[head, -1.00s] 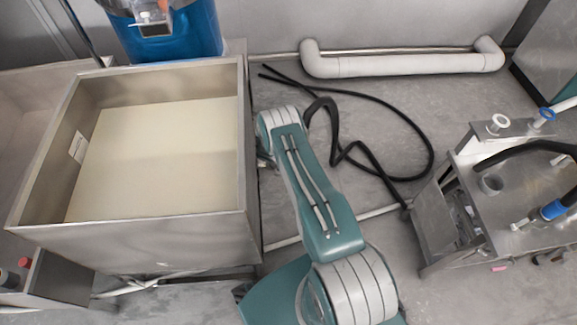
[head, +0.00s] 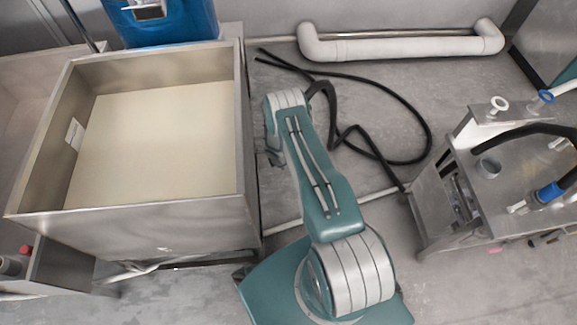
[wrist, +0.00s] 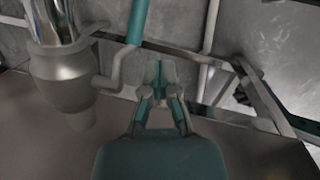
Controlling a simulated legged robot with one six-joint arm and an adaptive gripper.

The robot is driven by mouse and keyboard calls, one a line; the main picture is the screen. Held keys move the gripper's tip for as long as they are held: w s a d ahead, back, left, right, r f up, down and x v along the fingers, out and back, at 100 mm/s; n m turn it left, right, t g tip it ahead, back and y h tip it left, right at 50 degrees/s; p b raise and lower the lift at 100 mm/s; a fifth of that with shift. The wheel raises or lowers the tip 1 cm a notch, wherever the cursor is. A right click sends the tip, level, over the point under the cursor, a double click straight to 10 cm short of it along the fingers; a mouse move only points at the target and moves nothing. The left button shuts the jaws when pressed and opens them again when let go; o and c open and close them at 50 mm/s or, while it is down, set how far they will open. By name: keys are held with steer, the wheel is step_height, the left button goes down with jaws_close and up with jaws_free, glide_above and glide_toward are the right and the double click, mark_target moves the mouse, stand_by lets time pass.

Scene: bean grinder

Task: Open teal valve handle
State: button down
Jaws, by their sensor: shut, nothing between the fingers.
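The teal valve handle (wrist: 138,22) shows in the wrist view as a teal bar at the top, left of centre. A bent grey rod (wrist: 118,66) runs from it down to a rounded metal valve body (wrist: 62,78) at the left. My gripper (wrist: 160,72) is shut and empty, with teal fingertips just below and right of the handle. A gap to the handle shows in the picture, but its depth is hard to judge. In the head view, my own arm hides most of the gripper, and I cannot make out the valve handle.
A large steel tub (head: 150,226) stands left of my arm, with a blue drum (head: 170,22) behind it. A black hose (head: 425,125) lies on the floor to the right. A steel machine (head: 520,205) stands at the far right. Metal frame bars (wrist: 262,98) lie right of my gripper.

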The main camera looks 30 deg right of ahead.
steer(key=s+a+f+n+t+y, duration=0.3)
steer(key=s+f+n+t, duration=0.25)
steer(key=n+t, duration=0.3)
steer(key=s+d+r+n+t+h, duration=0.1)
steer(key=s+d+n+t+h, duration=0.2)
steer(key=n, duration=0.1)
steer(key=w+d, duration=0.3)
steer(key=w, duration=0.5)
steer(key=shift+w+d+f, duration=0.15)
steer(key=shift+w+f, duration=0.1)
steer(key=shift+f, duration=0.05)
stand_by(0.7)
steer(key=shift+g, duration=0.25)
